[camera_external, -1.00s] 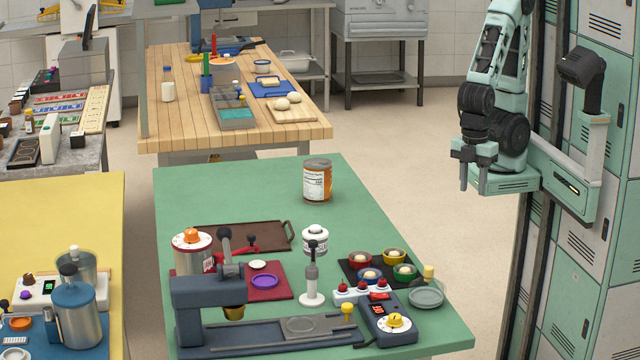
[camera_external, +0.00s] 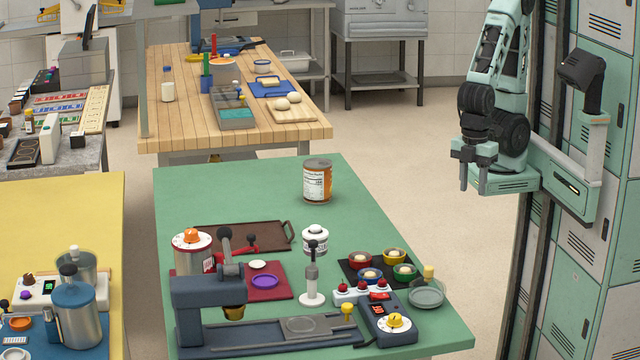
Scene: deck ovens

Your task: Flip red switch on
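A dark control box (camera_external: 370,318) with a yellow-pointer dial (camera_external: 396,322) stands at the front right of the green table. A small red switch (camera_external: 380,296) sits on its upper part, just below a white strip with three red knobs (camera_external: 362,286). It is too small to tell whether the switch is on or off. My gripper (camera_external: 474,180) hangs to the right, beyond the table's right edge and well apart from the switch. Its two fingers point down with a gap between them, and nothing shows between them.
On the green table (camera_external: 240,190) stand a can (camera_external: 317,180), a dark press (camera_external: 210,300), a white-topped upright tool (camera_external: 313,270), small bowls (camera_external: 370,275) and a clear dish (camera_external: 426,295). The table's back left is bare. Lockers (camera_external: 607,150) stand at the right.

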